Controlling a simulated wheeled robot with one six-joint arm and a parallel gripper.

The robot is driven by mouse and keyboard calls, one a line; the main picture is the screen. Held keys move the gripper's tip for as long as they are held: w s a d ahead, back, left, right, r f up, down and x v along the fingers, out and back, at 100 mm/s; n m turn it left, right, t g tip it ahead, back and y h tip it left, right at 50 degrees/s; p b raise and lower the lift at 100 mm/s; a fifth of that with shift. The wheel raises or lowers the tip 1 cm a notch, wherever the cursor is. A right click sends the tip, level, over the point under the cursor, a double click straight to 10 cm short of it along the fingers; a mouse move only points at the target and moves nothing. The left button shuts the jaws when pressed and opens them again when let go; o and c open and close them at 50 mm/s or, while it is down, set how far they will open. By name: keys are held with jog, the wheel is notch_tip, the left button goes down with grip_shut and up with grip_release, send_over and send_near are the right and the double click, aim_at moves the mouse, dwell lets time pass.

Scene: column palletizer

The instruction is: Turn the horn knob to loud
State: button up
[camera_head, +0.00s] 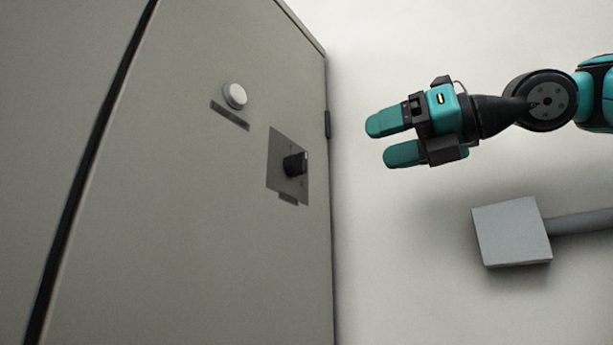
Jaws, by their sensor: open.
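A black knob (295,164) sticks out of a dark square plate (274,160) on the grey cabinet door. A small label sits under the plate, too small to read. Which way the knob points cannot be told clearly. My gripper (385,140) is to the right of the knob and a little higher in the picture, apart from it. Its two teal fingers point left toward the cabinet, with a gap between them and nothing in it.
A round white button (235,96) with a dark label below it is on the cabinet (190,230), up and left of the knob. A grey box with a pipe (511,231) is on the pale wall at lower right. The space between gripper and knob looks clear.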

aim_at(306, 163)
jog(key=p+x, duration=0.2)
jog(key=x, duration=0.4)
jog(key=p+x, duration=0.2)
jog(key=x, duration=0.4)
jog(key=shift+a+r, duration=0.25)
jog(key=shift+a, duration=0.05)
jog(key=shift+w+a+f, duration=0.1)
jog(key=shift+w+a, duration=0.25)
jog(key=shift+a, duration=0.1)
jog(key=c, duration=0.9)
